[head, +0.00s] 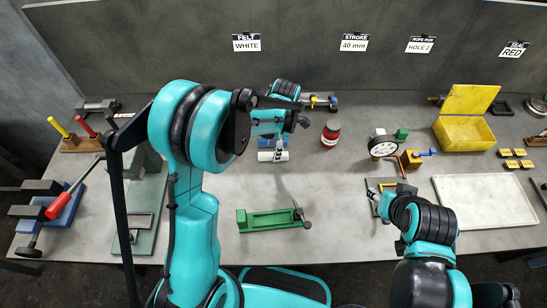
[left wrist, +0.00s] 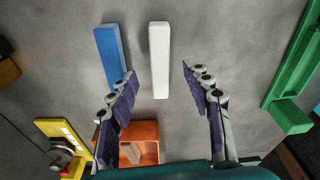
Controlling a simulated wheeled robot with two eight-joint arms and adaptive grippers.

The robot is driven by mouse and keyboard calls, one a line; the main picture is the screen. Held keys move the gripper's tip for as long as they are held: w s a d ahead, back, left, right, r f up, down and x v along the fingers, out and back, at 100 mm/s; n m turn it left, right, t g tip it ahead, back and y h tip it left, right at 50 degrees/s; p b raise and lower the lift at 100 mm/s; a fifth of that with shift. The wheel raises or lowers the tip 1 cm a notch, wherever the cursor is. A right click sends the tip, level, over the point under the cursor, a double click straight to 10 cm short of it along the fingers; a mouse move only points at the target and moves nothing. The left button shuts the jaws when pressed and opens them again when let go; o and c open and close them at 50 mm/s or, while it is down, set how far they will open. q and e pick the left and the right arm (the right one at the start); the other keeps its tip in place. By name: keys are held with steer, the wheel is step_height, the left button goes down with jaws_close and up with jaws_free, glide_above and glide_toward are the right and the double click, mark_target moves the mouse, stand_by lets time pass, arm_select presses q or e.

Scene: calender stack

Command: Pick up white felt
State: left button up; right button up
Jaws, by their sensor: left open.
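The white felt (left wrist: 159,45) is a pale bar lying flat on the grey bench. It also shows in the head view (head: 265,156), partly covered by my left gripper. A blue bar (left wrist: 110,50) lies to its left in the left wrist view, a little apart from it. My left gripper (left wrist: 159,72) is open and empty, pointing down at the bench. In the left wrist view the white felt appears between its two fingers, with its near end reaching into the gap. My right gripper (head: 377,198) is low over the bench at the right; its jaws are too small to read.
A green vise (head: 270,220) stands in front of the felt. A red bottle (head: 331,135) and a round gauge (head: 383,147) stand to the right. A white tray (head: 485,202) and an open yellow box (head: 465,132) are farther right. An orange box (left wrist: 142,130) is near my left fingers.

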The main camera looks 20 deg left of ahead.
arm_select(q)
step_height(320, 180, down, 3)
steer(key=shift+a+r, duration=0.1)
steer(key=shift+r, duration=0.1)
jaws_close()
steer(key=shift+r, duration=0.1)
